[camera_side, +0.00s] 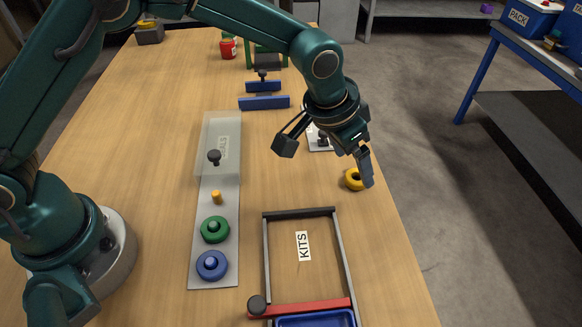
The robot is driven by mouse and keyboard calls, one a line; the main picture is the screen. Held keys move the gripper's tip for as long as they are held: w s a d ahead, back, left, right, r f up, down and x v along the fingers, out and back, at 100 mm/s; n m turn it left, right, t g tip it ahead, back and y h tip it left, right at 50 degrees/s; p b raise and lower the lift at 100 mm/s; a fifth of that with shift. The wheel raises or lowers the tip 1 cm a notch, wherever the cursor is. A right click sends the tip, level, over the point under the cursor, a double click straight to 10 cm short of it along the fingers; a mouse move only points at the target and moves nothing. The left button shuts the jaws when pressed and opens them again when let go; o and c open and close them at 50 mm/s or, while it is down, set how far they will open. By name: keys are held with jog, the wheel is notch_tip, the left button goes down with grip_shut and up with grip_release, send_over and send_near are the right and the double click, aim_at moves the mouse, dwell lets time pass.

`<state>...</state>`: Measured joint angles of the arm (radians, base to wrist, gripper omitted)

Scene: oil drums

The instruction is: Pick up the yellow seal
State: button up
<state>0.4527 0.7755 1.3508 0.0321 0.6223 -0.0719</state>
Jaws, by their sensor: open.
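The yellow seal (353,180) is a small ring lying on the wooden table near its right edge. My gripper (366,172) is right at the seal, with its dark fingers pointing down. A finger hides the seal's right part. The gripper is open. I cannot tell whether a finger touches the seal or whether the seal lies between the fingers.
A grey plate (228,240) holds a green ring (215,229), a blue ring (212,265) and an orange peg (216,197). A clear cover (219,135) lies over its far end. A KITS frame (346,262) with a red bar (310,309) stands in front. Blue blocks (264,102) are behind.

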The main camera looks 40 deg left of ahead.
aim_at(355, 171)
jog(key=shift+x, duration=1.95)
grip_shut()
